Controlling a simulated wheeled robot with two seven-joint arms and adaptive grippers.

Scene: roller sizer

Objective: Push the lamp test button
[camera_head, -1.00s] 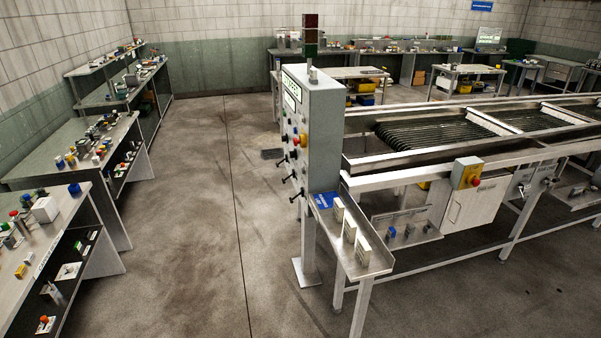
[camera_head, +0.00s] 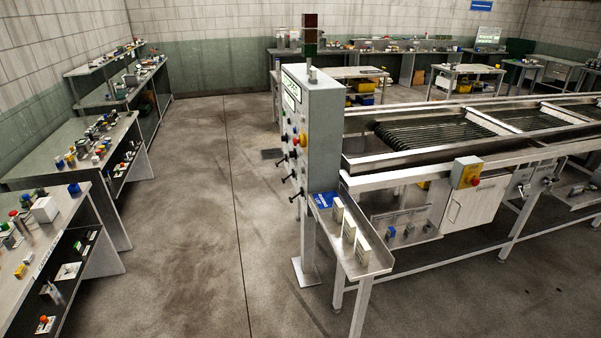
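A grey control cabinet (camera_head: 322,135) stands on a post near the middle of the head view. Its front faces left and shows only at a steep angle. That front (camera_head: 293,130) carries a display, coloured buttons and several black knobs or handles. I cannot tell which of the small controls is the lamp test button. A stack light (camera_head: 310,38) with a dark red top and a green part below stands on top of the cabinet. Neither of my grippers is in view.
A roller sizer (camera_head: 450,135) runs right from the cabinet, with a yellow box with a red button (camera_head: 466,173) on its side. A metal tray (camera_head: 372,264) juts out below the cabinet. Cluttered benches (camera_head: 125,128) line the left. The floor (camera_head: 195,220) left of the cabinet is clear.

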